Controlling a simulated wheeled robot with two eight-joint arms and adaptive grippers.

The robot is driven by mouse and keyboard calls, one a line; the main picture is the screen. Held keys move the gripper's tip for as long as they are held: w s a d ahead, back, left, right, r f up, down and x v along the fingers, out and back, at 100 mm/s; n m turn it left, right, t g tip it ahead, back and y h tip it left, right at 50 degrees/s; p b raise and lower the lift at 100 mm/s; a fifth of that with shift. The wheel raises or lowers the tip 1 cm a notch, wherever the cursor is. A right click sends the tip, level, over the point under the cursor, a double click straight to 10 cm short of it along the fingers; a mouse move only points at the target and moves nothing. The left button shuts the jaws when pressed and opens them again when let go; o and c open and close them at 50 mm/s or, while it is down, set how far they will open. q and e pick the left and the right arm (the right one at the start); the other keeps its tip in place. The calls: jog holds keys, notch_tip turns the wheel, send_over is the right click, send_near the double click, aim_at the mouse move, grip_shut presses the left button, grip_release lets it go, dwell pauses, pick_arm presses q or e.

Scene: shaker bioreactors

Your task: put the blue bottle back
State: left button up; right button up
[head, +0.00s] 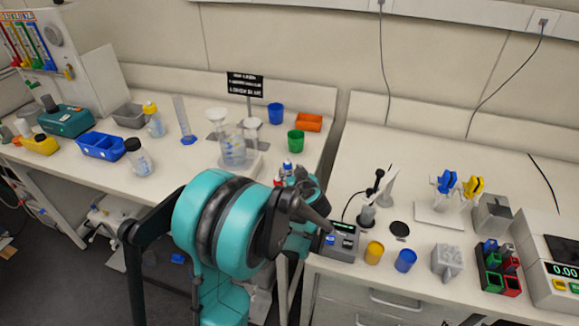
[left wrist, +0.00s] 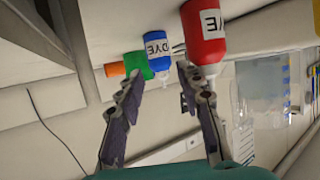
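The blue bottle (head: 288,166) stands at the right part of the left bench, mostly hidden behind my left gripper in the head view. In the left wrist view the blue bottle (left wrist: 158,48) has a white DYE label and appears upside down. My left gripper (left wrist: 160,78) has its two fingers apart, with the blue bottle just beyond and between the tips; I see no grip on it. A red bottle (left wrist: 203,32) with a DYE label is close beside it, past the right fingertip. In the head view the left gripper (head: 298,180) is partly hidden by its own arm. My right gripper is out of view.
Glassware (head: 232,150) is to the left. The right bench holds a small device (head: 341,241), a yellow cup (head: 374,252) and another blue cup (head: 405,260).

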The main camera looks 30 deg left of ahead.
pick_arm(q)
jog(key=p+v, duration=0.2)
jog(key=v, duration=0.6)
jog(key=shift+s+d+r, duration=0.2)
jog(key=shift+s, duration=0.1)
jog(key=s+d+m+g+h, duration=0.1)
jog(key=s+d+m+h, duration=0.3)
jog(key=s+d, duration=0.3)
jog(key=s+d+m+g+h, duration=0.1)
jog(key=s+d+m+h, duration=0.4)
jog(key=s, duration=0.7)
jog(key=shift+s+d+r+h, duration=0.25)
jog(key=shift+d+h, duration=0.05)
jog(key=shift+d, duration=0.7)
